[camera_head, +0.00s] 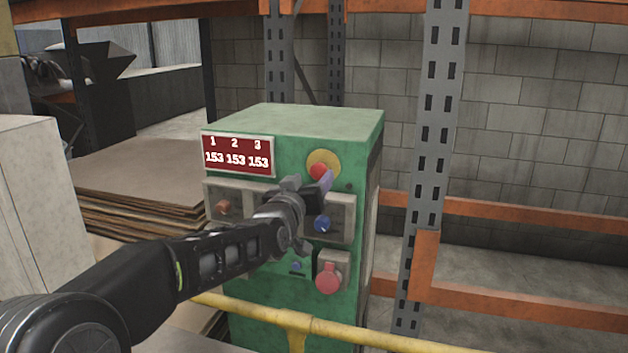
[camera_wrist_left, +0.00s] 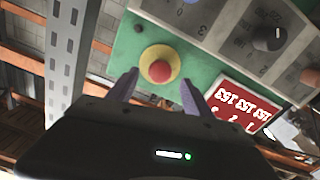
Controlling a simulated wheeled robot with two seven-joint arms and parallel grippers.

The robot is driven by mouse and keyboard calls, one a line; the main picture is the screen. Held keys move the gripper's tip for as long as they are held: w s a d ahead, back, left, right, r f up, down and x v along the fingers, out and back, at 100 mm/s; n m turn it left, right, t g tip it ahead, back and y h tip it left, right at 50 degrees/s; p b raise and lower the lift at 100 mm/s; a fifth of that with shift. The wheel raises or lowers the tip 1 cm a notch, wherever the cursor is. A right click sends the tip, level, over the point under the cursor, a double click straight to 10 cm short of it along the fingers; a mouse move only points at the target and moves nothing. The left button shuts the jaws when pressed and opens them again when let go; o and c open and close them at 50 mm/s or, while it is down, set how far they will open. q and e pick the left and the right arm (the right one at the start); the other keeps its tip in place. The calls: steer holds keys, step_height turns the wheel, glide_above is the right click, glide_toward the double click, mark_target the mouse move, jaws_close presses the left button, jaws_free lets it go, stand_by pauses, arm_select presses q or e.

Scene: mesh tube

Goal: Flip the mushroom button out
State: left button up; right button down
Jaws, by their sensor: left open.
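The red mushroom button (camera_head: 319,171) sits on a yellow disc at the upper right of the green control box's front (camera_head: 255,290). In the left wrist view the button (camera_wrist_left: 160,71) shows whole, with the yellow ring around it. My left gripper (camera_head: 326,181) is in front of the box, just below and beside the button in the head view. In the left wrist view its two purple-grey fingers (camera_wrist_left: 160,95) are spread apart, with the button showing between and beyond their tips. Nothing is between the fingers that I can see them touching. My right gripper is not in view.
A red display (camera_head: 238,155) is at the box's upper left. A blue knob (camera_head: 323,224) and a red-pink plug or knob (camera_head: 328,278) are lower down. A yellow rail (camera_head: 370,339) crosses in front. Orange and grey racking (camera_head: 433,150) stands to the right.

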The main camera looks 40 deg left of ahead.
arm_select(q)
steer(key=b+v, duration=0.1)
steer(key=v, duration=0.4)
steer(key=shift+s+d, duration=0.1)
steer(key=shift+s, duration=0.1)
steer(key=shift+r, duration=0.1)
